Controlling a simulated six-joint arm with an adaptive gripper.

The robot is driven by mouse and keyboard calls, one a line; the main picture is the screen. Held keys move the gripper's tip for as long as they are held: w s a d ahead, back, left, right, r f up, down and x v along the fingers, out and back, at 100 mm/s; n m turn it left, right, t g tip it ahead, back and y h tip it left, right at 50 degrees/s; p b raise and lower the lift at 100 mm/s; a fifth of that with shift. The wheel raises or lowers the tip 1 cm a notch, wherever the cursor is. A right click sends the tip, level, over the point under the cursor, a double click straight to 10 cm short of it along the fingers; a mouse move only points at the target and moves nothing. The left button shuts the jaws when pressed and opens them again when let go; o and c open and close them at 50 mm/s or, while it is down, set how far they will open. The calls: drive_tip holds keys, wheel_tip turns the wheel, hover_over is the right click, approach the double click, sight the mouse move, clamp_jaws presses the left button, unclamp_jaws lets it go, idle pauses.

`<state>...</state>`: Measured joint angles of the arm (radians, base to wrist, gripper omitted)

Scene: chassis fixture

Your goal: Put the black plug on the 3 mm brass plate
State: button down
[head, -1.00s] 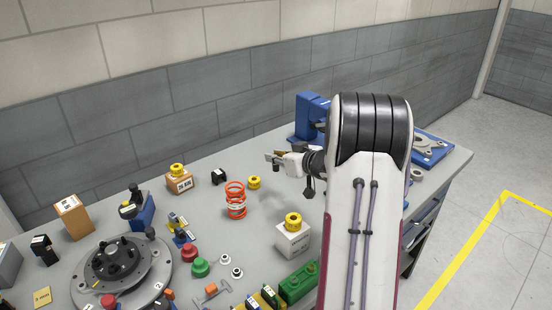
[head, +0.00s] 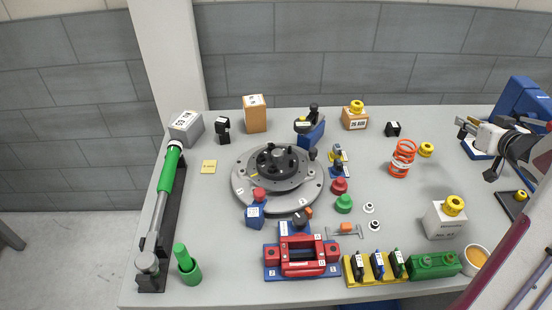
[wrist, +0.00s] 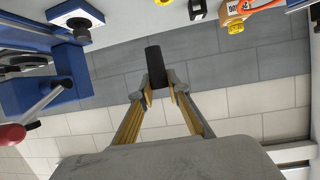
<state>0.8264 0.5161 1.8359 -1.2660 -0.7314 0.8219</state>
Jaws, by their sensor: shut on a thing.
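A black cylinder, the black plug (wrist: 155,62), is pinched between the two fingertips of my gripper (wrist: 158,86) in the wrist view. It sticks out beyond the tips. In the head view my gripper (head: 464,127) is at the right, in front of the blue machine, and the plug is too small there to make out clearly. A small brass-yellow plate (head: 208,167) lies flat on the left of the bench, with lettering too small to read. My gripper is far to the right of this plate, and nothing stands on it.
A round grey fixture (head: 243,194) with black knobs stands between the plate and my gripper. An orange spring (head: 402,158), a tan box (head: 255,116) and a grey box (head: 186,128) stand on the bench. A green-handled tool (head: 171,175) is left of the plate.

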wheel_tip(320, 180, up, 3)
drive_tip(key=shift+f, duration=0.2)
drive_tip(key=w+a+r+n+y, duration=0.1)
drive_tip(key=w+a, duration=0.4)
drive_tip(key=a, duration=0.6)
drive_tip(key=w+a+r, duration=0.2)
drive_tip(key=w+a, duration=0.4)
drive_tip(key=a, duration=0.5)
drive_tip(key=w+a+r+n+y, duration=0.1)
drive_tip(key=w+a, duration=0.4)
drive_tip(key=a, duration=0.6)
drive_tip(key=s+a+f+n+y, duration=0.1)
drive_tip(key=s+a+f, duration=0.15)
drive_tip(key=a, duration=1.05)
drive_tip(key=s+a+f+n+y, duration=0.1)
drive_tip(key=s+a, duration=0.3)
drive_tip(key=a, duration=0.8)
drive_tip(key=s+a+f+y, duration=0.1)
drive_tip(key=s+a, duration=0.3)
drive_tip(key=a, duration=0.9)
drive_tip(key=shift+g, duration=0.3)
drive_tip(key=f, duration=0.5)
drive_tip(key=shift+w, duration=0.2)
